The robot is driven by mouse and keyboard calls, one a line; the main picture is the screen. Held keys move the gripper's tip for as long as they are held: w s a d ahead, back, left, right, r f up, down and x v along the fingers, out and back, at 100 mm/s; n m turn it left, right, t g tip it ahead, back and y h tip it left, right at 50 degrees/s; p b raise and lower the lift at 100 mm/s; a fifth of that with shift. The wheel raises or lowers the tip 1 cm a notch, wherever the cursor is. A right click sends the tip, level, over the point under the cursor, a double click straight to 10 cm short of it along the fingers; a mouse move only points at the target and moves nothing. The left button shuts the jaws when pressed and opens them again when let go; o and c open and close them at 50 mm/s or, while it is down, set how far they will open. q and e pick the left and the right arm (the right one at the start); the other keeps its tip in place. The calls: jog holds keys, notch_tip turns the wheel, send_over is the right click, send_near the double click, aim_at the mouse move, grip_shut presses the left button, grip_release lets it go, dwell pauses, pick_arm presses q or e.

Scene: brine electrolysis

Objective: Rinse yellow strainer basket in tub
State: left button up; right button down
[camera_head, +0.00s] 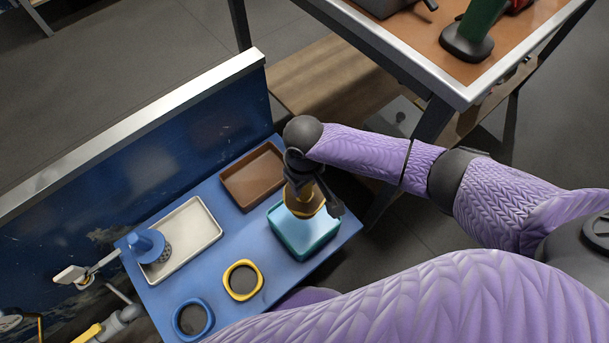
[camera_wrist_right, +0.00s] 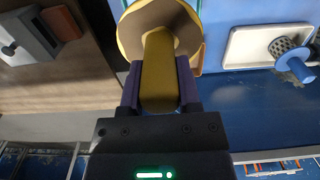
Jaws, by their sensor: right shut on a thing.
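My right gripper (camera_head: 318,190) is shut on the yellow strainer basket (camera_head: 304,203). The basket is at the teal tub (camera_head: 304,238); from here I cannot tell how deep it sits in it. In the right wrist view the fingers (camera_wrist_right: 159,88) clasp the basket's yellow handle (camera_wrist_right: 158,65), and its round rim shows beyond. The tub stands on the right part of the blue table, mostly uncovered at its front. My left gripper is not in view.
On the blue table (camera_head: 226,215) are a brown tray (camera_head: 226,190), a white tray (camera_head: 206,215) with a blue strainer (camera_head: 148,247), a yellow ring (camera_head: 257,287) and a blue ring (camera_head: 206,327). A blue wall panel (camera_head: 150,165) rises behind. A brown-topped table (camera_head: 425,50) stands at upper right.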

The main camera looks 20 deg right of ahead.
notch_tip(320, 180, down, 5)
jog(key=b, duration=0.4)
jog(key=shift+s+a+f+b, duration=0.1)
jog(key=shift+s+f+b, duration=0.1)
jog(key=shift+b, duration=0.2)
pick_arm(q)
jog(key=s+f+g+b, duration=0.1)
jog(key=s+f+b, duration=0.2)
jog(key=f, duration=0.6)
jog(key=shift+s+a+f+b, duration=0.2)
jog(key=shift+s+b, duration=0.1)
jog(key=shift+b, duration=0.75)
pick_arm(e)
notch_tip(320, 180, down, 9)
jog(key=shift+f, duration=0.2)
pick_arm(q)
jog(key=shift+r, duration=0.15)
pick_arm(e)
jog(key=shift+w+r, duration=0.1)
jog(key=shift+w, duration=0.05)
dwell(3.2)
